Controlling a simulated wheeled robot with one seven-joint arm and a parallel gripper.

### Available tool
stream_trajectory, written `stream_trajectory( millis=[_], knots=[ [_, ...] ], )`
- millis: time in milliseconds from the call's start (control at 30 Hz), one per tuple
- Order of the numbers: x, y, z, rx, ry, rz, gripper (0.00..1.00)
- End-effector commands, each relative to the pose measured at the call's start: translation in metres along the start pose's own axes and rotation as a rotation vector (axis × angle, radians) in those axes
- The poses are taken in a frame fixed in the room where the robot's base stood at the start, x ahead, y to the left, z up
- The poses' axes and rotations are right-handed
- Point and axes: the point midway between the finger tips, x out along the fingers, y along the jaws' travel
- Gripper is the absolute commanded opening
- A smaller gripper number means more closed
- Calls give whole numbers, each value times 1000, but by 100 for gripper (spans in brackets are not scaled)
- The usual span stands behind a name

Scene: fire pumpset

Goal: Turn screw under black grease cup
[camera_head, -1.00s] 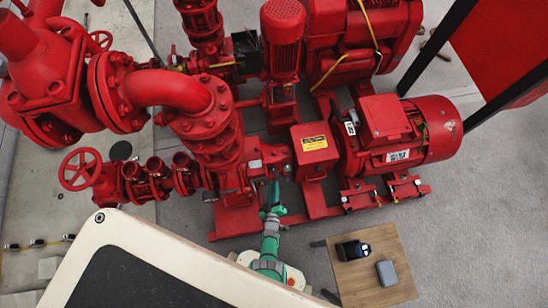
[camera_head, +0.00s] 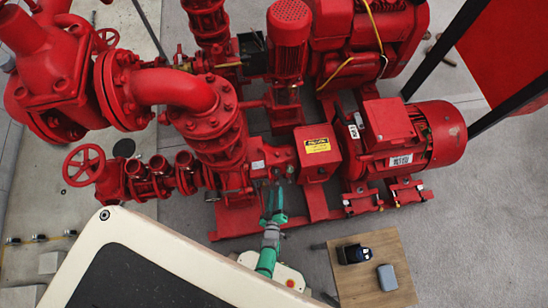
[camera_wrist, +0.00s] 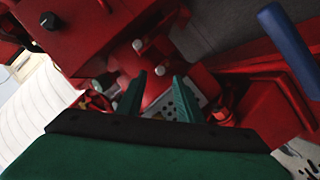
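My gripper (camera_head: 273,204) reaches toward the red pump housing (camera_head: 265,160) in the head view. In the wrist view its two green fingers (camera_wrist: 159,97) stand apart with nothing held between them. A small black cap (camera_wrist: 48,20), which looks like the grease cup, sits on the red housing at upper left, away from the fingers. Pale screw-like heads show on the red part just beyond the fingertips, one at upper middle (camera_wrist: 138,44). I cannot tell which one is under the black cup. The cup is too small to make out in the head view.
The red motor (camera_head: 415,140) and red coupling box (camera_head: 317,152) stand right of the gripper. Pipes and a handwheel (camera_head: 84,165) are at left. A wooden table (camera_head: 393,248) holds a dark device and a grey box. A blue bar (camera_wrist: 290,50) crosses the wrist view's right side.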

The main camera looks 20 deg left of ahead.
Motion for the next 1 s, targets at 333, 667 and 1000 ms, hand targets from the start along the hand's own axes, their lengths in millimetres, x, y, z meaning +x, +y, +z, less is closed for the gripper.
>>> stream_trajectory(
  millis=[333,667,1000],
  knots=[
    [-52,-1,0,-1,2,-4,33],
    [-76,0,0,-2,2,-2,33],
    [-77,0,0,0,1,-2,33]
  ],
)
